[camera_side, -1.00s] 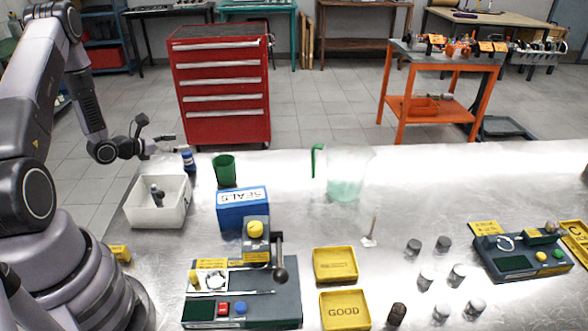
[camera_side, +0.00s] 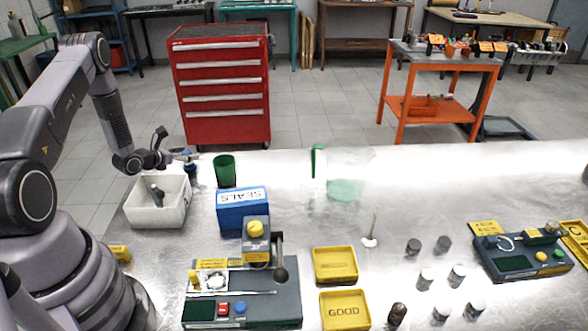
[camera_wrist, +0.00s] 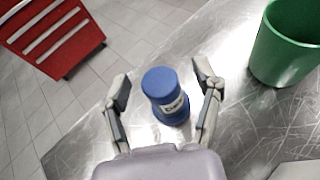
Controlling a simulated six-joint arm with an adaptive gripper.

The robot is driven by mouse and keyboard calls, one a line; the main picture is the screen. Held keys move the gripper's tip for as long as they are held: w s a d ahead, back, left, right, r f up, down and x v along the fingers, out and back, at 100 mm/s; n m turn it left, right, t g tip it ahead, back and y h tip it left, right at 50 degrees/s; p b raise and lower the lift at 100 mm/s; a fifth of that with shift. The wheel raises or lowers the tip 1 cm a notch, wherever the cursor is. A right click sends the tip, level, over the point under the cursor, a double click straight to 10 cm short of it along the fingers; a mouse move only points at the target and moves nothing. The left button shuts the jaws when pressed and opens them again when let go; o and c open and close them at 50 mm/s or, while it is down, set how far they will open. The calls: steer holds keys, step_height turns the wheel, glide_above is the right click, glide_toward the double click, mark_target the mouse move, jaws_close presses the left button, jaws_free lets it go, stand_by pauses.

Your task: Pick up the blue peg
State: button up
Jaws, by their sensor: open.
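The blue peg (camera_wrist: 165,92) stands upright on the metal table, with a pale label band around it. In the wrist view it sits between the two open fingers of my gripper (camera_wrist: 163,97), with a gap on each side. In the side view my gripper (camera_side: 182,156) is at the back left of the table, level with the top of the peg (camera_side: 191,165), and partly covers it. The gripper is empty.
A green cup (camera_side: 225,171) stands just right of the peg, also close in the wrist view (camera_wrist: 287,45). A white bin (camera_side: 140,214) and a blue SEALS box (camera_side: 230,208) stand in front. The table's back edge is near.

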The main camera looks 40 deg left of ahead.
jaws_close()
steer(key=shift+r, duration=0.1)
stand_by(0.3)
